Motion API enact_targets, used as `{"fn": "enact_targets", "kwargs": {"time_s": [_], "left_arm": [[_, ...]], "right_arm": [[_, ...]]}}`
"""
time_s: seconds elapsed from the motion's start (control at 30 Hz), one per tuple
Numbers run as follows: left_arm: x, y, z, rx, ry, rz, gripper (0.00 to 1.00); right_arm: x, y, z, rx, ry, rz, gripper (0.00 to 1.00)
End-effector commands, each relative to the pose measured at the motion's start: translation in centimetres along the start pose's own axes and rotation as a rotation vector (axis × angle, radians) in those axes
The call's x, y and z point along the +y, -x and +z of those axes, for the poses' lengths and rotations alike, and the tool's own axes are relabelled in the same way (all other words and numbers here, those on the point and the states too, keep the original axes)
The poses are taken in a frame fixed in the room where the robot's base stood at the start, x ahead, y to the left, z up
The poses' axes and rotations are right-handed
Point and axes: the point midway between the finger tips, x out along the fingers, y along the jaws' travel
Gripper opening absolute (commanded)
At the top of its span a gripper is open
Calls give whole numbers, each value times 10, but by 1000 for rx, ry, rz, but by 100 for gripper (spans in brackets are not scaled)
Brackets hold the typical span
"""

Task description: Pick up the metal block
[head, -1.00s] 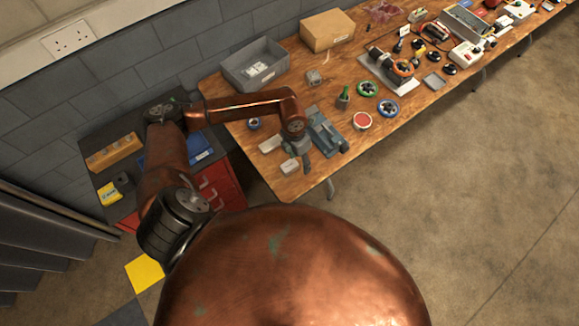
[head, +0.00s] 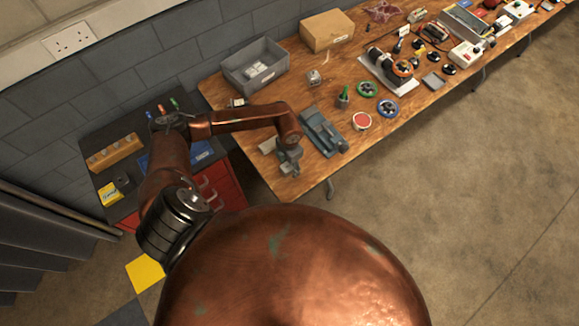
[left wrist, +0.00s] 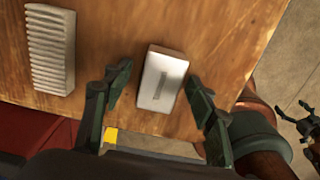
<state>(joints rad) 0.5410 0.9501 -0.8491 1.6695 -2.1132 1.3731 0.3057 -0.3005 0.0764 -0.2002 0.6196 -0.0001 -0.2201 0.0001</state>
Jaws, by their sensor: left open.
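The fingers are open, one on each side, with gaps to the block. In the head view my left gripper (head: 288,161) points down over the table's near left corner and hides most of the block. What looks like part of my right gripper (left wrist: 308,121) shows at the right edge of the left wrist view, cut off; its jaws are unclear.
A pale ribbed block (left wrist: 50,50) lies left of the metal block. A blue-grey vise (head: 322,132) stands to the right of the left gripper in the head view. A grey bin (head: 240,83) and cardboard box (head: 327,32) stand at the back. The table edge is close.

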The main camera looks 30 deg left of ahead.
Motion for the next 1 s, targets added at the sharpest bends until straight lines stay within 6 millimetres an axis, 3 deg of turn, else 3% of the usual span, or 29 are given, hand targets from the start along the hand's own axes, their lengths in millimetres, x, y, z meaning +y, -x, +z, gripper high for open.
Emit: {"fn": "enact_targets", "kwargs": {"time_s": [0.8,1.0], "left_arm": [[0,1,0,0,0,0,0],[0,1,0,-1,0,0,0]], "right_arm": [[6,0,1,-1,2,6,86],[5,0,0,0,2,5,86]]}}
